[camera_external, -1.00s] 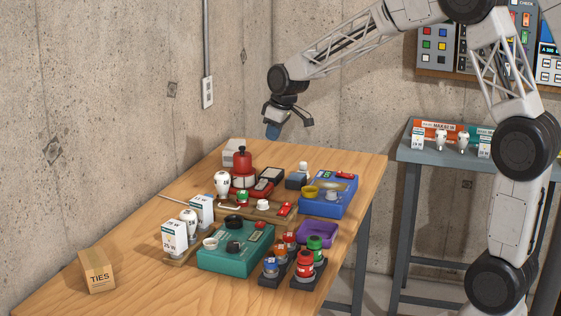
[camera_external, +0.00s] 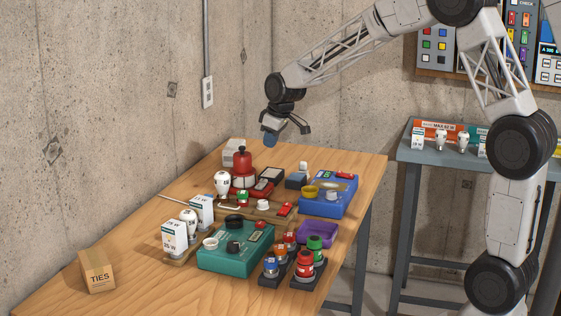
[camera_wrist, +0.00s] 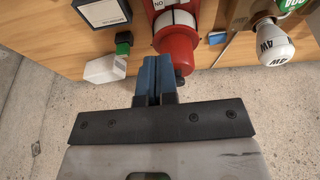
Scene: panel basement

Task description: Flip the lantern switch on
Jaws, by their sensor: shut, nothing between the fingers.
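The red lantern (camera_external: 243,168) stands at the back of the wooden table, with a rounded top and a pale band around its middle. In the wrist view the lantern (camera_wrist: 180,50) is just right of and beyond my fingertips, with a small dark knob at its lower end. I cannot make out for certain which part is its switch. My gripper (camera_external: 270,139) hangs in the air above the back of the table, up and to the right of the lantern. Its blue fingers (camera_wrist: 156,77) are pressed together with nothing between them.
A white bulb (camera_external: 222,183) stands close to the lantern's left. A pale box (camera_external: 233,153) is behind it and a blue case (camera_external: 330,200) to its right. A teal box (camera_external: 236,254) and a purple tray (camera_external: 317,234) are nearer. The concrete wall is close behind the table.

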